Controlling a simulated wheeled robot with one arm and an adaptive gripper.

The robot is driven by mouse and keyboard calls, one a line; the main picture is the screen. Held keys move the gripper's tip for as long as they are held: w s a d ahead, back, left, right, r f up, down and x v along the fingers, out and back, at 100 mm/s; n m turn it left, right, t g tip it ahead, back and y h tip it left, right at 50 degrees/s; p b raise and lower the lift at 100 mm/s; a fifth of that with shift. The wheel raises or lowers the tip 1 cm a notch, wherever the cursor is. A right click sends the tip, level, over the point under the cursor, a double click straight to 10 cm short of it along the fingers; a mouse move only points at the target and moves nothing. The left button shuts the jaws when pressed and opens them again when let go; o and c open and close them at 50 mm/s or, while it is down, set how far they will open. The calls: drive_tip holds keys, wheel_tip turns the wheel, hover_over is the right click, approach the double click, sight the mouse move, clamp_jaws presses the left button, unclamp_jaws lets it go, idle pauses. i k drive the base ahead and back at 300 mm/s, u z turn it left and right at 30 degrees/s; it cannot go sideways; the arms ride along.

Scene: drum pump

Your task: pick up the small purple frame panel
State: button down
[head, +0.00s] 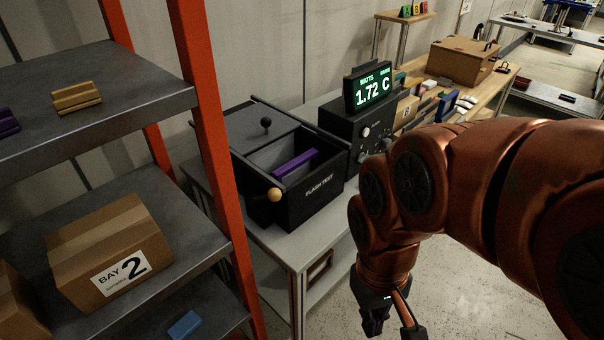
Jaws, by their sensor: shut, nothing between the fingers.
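A thin purple panel (296,164) lies inside the open compartment of the black box (311,199) marked "FLASH TEST", on the grey table. A second purple piece (8,121) sits on the upper shelf at the left edge, partly cut off by the picture. I cannot tell from its looks which one is the small frame panel. My gripper (393,326) hangs low at the bottom of the head view, right of the table. It points down, shut and empty, well apart from both purple pieces.
An orange-posted shelf rack (208,130) stands at the left, holding a "BAY 2" carton (108,250), a tan piece (76,97) and a blue piece (185,325). A black meter (369,92) reading 1.72 stands beside the box. A wooden bench (487,92) with a brown case is behind.

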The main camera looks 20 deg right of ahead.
sight(289, 172)
drive_tip(key=z, duration=2.35)
drive_tip(key=i, duration=0.45)
drive_tip(key=u, duration=1.85)
